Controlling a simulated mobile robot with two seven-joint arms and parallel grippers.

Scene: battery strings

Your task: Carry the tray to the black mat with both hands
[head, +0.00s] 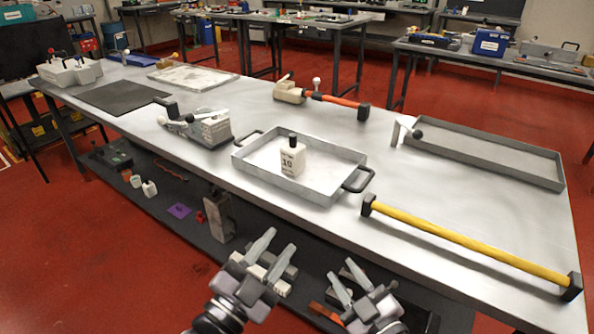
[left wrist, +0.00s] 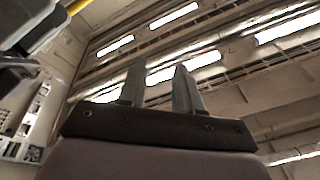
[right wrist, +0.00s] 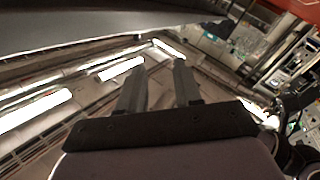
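The tray (head: 327,190) is a shallow grey metal box with a black handle at its left end (head: 248,138) and another at its right end (head: 358,181). A white bottle with a black cap (head: 292,158) stands upright in it. The black mat (head: 122,97) lies flat and bare near the far left of the table. My left gripper (head: 268,248) is in front of the table's near edge, apart from the tray, open and empty. My right gripper (head: 343,280) is to its right, also open and empty. Both wrist views show spread fingers with nothing between them.
A grey-and-white device (head: 208,127) stands between tray and mat. A yellow bar (head: 460,238) lies right of the tray, an orange-handled tool (head: 325,99) behind it. A long grey open tray (head: 480,155) is at the right. A lower shelf holds several small items.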

